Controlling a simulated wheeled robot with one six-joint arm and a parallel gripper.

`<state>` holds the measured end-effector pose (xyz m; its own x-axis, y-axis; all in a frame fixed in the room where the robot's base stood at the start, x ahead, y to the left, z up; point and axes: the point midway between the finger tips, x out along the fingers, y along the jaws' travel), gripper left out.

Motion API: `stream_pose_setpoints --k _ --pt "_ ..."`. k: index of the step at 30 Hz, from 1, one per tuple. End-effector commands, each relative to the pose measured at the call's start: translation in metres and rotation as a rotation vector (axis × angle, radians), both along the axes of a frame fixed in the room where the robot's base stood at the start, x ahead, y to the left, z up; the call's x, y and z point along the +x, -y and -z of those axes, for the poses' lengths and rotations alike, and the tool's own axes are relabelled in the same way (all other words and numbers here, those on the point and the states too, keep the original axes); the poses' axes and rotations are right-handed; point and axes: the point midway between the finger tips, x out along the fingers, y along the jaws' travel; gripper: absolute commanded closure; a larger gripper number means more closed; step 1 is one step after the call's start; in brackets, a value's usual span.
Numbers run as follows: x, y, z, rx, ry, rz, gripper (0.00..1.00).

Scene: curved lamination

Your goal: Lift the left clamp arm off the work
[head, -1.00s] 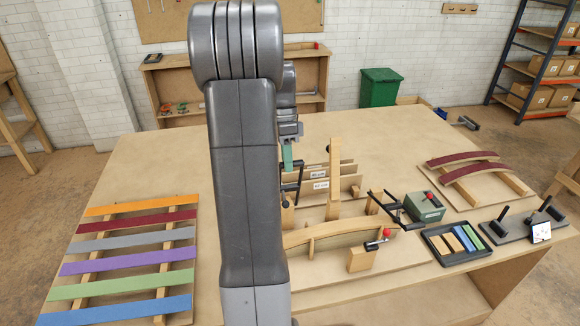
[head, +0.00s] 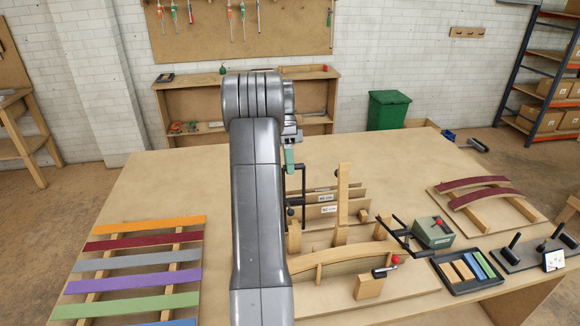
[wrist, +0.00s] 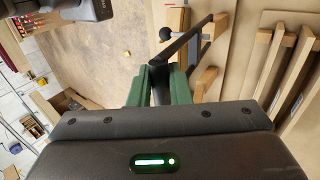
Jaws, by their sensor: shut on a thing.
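My gripper (head: 289,163) is mostly hidden behind my own arm in the head view. In the wrist view its green fingers (wrist: 162,86) are shut on a black bar of the left clamp arm (wrist: 190,42). A black ball knob (wrist: 166,34) shows beside that bar. In the head view the left clamp arm (head: 303,190) stands roughly upright beside my arm, behind the work. The curved work (head: 345,254) lies on its board, its left end hidden by my arm. Whether the clamp touches it is hidden.
The right clamp arm (head: 399,236) slants beside a green box (head: 433,232) with a red knob. A wooden post (head: 342,195) stands close right of the left clamp. Coloured strips (head: 130,281) lie on the left. The table's back left is clear.

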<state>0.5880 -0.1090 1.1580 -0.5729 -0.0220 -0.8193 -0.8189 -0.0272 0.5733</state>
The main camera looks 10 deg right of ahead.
Motion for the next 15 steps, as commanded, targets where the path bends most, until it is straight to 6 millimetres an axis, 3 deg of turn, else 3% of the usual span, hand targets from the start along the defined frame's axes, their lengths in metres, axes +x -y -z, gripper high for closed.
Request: stream_pose_setpoints --k 1,11,12,15 --pt "-0.0002 -0.0011 0.0082 0.005 -0.01 0.0 1.0" --pt "-0.0003 -0.001 0.0088 0.005 -0.012 0.0 1.0" --pt "-0.0003 -0.001 0.0089 0.005 -0.012 0.0 0.77" --pt "-0.0001 -0.0008 0.0075 0.005 -0.011 0.0 0.61"
